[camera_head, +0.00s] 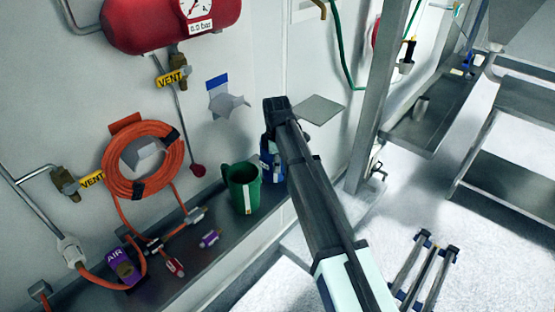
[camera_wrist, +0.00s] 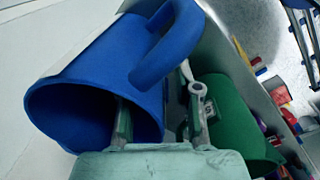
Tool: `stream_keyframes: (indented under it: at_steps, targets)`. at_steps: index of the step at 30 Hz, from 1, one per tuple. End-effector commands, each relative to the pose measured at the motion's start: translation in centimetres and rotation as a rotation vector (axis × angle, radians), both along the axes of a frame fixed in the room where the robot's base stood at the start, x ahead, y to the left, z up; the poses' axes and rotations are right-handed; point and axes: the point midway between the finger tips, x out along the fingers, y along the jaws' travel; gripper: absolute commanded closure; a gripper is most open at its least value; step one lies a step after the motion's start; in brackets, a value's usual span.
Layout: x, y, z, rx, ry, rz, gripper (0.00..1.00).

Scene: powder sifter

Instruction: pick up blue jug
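The blue jug (camera_wrist: 95,80) fills the left of the wrist view, tipped in the picture with its dark mouth toward the camera and its handle (camera_wrist: 165,45) at the upper right. My gripper (camera_wrist: 159,118) is open at the jug's rim. One finger overlaps the mouth; the other is outside, between the blue jug and the green jug (camera_wrist: 235,120). The jug's wall lies between the fingers, and contact cannot be told. In the head view the blue jug (camera_head: 267,171) is on the ledge, partly hidden by my arm; the gripper's fingers are hidden there.
The green jug (camera_head: 243,188) stands just left of the blue jug in the head view. A metal ledge (camera_head: 205,262) runs along the wall, with small coloured connectors on it. An orange hose coil (camera_head: 143,160) hangs on the wall. A metal post (camera_head: 375,110) rises to the right.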

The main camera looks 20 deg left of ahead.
Motion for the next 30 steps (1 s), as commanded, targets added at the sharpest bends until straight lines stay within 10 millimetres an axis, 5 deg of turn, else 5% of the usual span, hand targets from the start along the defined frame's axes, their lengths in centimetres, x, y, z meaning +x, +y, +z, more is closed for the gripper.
stream_keyframes:
  at_steps: [9,12,30]
  targets:
    - [0.02,0.01,-0.81,0.000,-0.001,0.000,0.68]
    - [0.02,0.02,-0.80,0.000,-0.001,0.000,0.99]
    - [0.06,0.05,-0.25,0.001,-0.002,0.000,1.00]
